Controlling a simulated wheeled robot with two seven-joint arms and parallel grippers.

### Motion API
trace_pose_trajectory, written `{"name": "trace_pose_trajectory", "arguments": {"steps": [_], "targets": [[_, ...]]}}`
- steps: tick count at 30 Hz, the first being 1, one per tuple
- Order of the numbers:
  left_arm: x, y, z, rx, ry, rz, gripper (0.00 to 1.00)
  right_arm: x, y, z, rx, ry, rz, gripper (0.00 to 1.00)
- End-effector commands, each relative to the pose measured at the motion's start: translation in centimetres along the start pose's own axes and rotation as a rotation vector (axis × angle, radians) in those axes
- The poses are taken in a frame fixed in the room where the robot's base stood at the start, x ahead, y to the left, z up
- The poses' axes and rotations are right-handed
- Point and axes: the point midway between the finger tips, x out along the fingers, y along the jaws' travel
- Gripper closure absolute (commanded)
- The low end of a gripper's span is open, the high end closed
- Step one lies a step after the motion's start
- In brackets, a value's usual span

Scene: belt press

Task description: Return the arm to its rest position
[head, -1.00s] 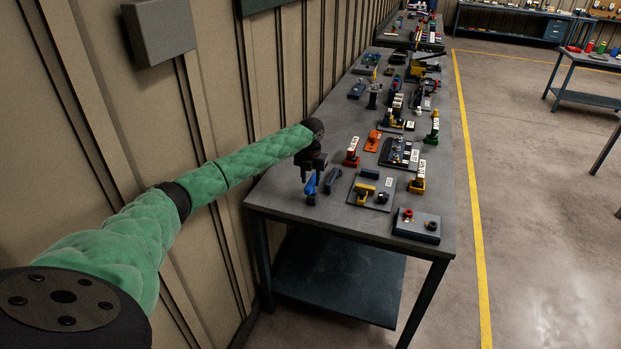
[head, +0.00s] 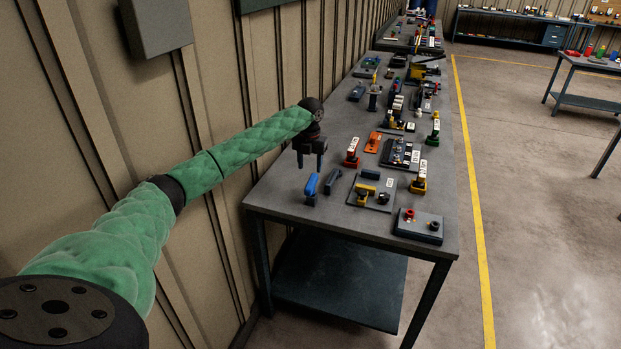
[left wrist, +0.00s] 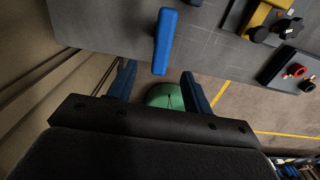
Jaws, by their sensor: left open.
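My left arm reaches in from the left over the near end of the bench (head: 275,197). Its left gripper (head: 309,164) points down, open and empty, above the blue handle (head: 311,189). The handle stands on the bench top near the left edge, apart from the fingers. In the left wrist view, the blue handle (left wrist: 164,42) lies beyond the two open fingers of the left gripper (left wrist: 160,88), with nothing between their tips. My right gripper does not show in either view.
A plate with a yellow clamp (head: 362,196) and a box with red and black knobs (head: 418,226) lie further right. The wall (head: 215,90) runs close along the arm's left side.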

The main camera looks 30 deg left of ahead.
Motion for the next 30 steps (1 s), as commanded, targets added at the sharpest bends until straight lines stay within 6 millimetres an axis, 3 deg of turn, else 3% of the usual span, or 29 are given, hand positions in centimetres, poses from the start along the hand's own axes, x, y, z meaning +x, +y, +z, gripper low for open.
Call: {"name": "trace_pose_trajectory", "arguments": {"steps": [7,23,26,30], "targets": [[-1.6,0.0,-0.1,0.002,0.000,-0.002,0.49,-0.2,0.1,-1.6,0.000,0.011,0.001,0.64],[-1.7,-0.1,-0.1,0.001,0.000,-0.001,0.49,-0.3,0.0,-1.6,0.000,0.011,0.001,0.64],[-1.0,-0.6,-0.4,-0.007,0.001,0.000,0.49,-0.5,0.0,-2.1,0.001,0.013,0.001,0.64],[1.7,-3.2,-1.9,-0.058,0.001,0.004,0.49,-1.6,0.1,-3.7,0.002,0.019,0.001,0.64]]}}
